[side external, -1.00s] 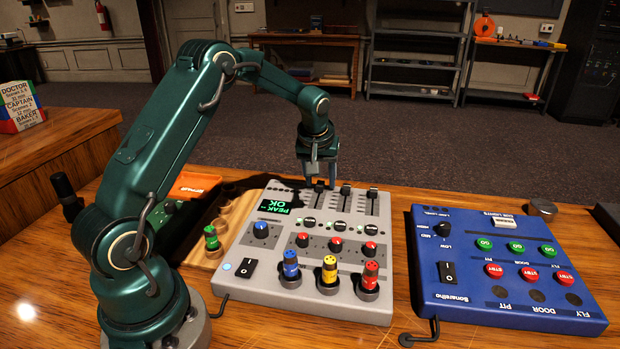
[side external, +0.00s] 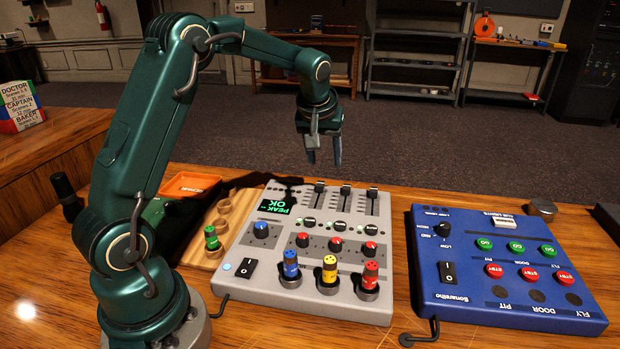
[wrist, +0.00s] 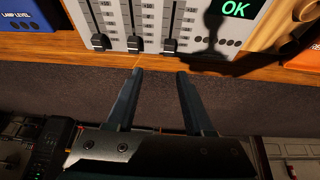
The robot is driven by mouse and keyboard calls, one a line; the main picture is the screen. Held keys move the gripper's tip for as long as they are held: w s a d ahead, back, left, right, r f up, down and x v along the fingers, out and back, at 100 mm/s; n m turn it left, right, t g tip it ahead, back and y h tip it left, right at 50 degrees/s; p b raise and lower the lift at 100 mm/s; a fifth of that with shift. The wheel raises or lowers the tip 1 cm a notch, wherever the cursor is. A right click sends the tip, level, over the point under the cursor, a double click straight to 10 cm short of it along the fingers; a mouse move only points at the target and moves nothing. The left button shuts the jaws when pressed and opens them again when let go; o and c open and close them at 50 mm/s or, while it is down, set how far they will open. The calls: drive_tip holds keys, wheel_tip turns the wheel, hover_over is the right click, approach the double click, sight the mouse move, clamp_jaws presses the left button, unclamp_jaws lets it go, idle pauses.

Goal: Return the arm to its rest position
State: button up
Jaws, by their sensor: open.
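My gripper (side external: 323,150) is open and empty. It hangs in the air above the back edge of the grey mixing desk (side external: 333,248), clear of its faders. In the wrist view my two fingers (wrist: 158,74) are spread apart with only floor and the wooden table edge between them. Three black faders (wrist: 136,44) stand near the desk's back edge, beside the green "PEAK OK" display (side external: 279,202).
Blue, yellow and red plugs (side external: 329,270) stand at the desk's front. A green plug (side external: 211,238) stands in a wooden rack (side external: 205,256) at left, near an orange tray (side external: 190,184). A blue control box (side external: 500,300) stands at right. The air behind the desk is free.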

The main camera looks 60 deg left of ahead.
drive_tip(key=s+d+r+m+t+h, duration=0.1)
drive_tip(key=s+d+r+m+t, duration=0.25)
drive_tip(key=s+d+r, duration=0.7)
drive_tip(key=s+d+f+m+g+h, duration=0.1)
drive_tip(key=s+d+f+m, duration=0.1)
drive_tip(key=s, duration=0.4)
drive_tip(key=s+d+f+m+h, duration=0.1)
drive_tip(key=s+d+f+m, duration=0.2)
drive_tip(key=s, duration=0.3)
drive_tip(key=shift+d+f+g, duration=0.35)
drive_tip(key=shift+d+f, duration=0.25)
drive_tip(key=shift+f, duration=0.1)
